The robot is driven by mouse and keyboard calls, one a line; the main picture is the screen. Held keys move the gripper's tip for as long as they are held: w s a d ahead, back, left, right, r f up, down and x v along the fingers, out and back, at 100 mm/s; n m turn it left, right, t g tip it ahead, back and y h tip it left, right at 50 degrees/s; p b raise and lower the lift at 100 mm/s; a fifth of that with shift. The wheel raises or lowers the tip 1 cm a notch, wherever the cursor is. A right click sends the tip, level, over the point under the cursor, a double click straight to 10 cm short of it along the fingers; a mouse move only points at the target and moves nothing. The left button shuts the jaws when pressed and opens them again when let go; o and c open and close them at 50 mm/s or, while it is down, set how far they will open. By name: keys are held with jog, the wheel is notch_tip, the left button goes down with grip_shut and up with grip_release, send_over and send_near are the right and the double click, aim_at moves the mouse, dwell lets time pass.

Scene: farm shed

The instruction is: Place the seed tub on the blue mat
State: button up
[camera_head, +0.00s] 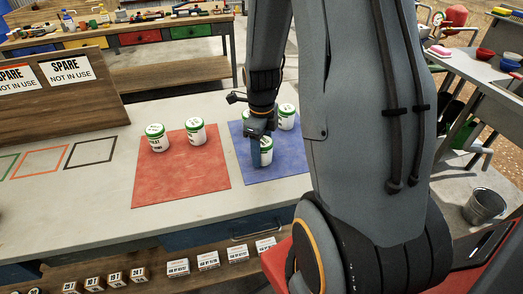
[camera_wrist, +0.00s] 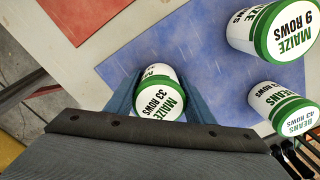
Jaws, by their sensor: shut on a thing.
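My gripper (camera_head: 259,136) is shut on a white seed tub (camera_head: 266,151) with a green rim, over the blue mat (camera_head: 280,169) in the head view. In the wrist view my gripper (camera_wrist: 157,84) has its blue fingers on either side of this tub (camera_wrist: 158,102), whose lid reads "MAIZE 33 ROWS". The blue mat (camera_wrist: 180,50) also shows there. Two more tubs stand on it at the right: "MAIZE 9 ROWS" (camera_wrist: 287,35) and "BEANS 43 ROWS" (camera_wrist: 292,114). I cannot tell whether the held tub touches the mat.
A red mat (camera_head: 180,180) to the left carries two similar tubs (camera_head: 157,138) (camera_head: 196,132). A tub (camera_head: 288,117) stands behind my gripper on the blue mat, beside my arm. A "SPARE" board (camera_head: 60,90) stands at the left. Small boxes (camera_head: 208,260) sit on the shelf below.

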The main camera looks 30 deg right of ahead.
jog(key=o, duration=1.2)
jog(key=shift+c, duration=0.2)
notch_tip(320, 180, up, 11)
jog(key=shift+r+b, duration=0.15)
jog(key=shift+b, duration=0.8)
jog(key=shift+a+r, duration=0.1)
jog(key=shift+r, duration=0.3)
jog(key=shift+s+a+n, duration=0.15)
jog(key=shift+a+n, duration=0.1)
jog(key=shift+n, duration=0.45)
jog(key=s+a+f+n, duration=0.2)
jog(key=s+a+n, duration=0.2)
jog(key=n, duration=1)
jog(key=s+a+f+n+t, duration=0.1)
jog(key=s+a+f+n, duration=0.1)
jog(key=a+n, duration=0.6)
jog(key=shift+s+n, duration=0.9)
jog(key=shift+n, duration=2.1)
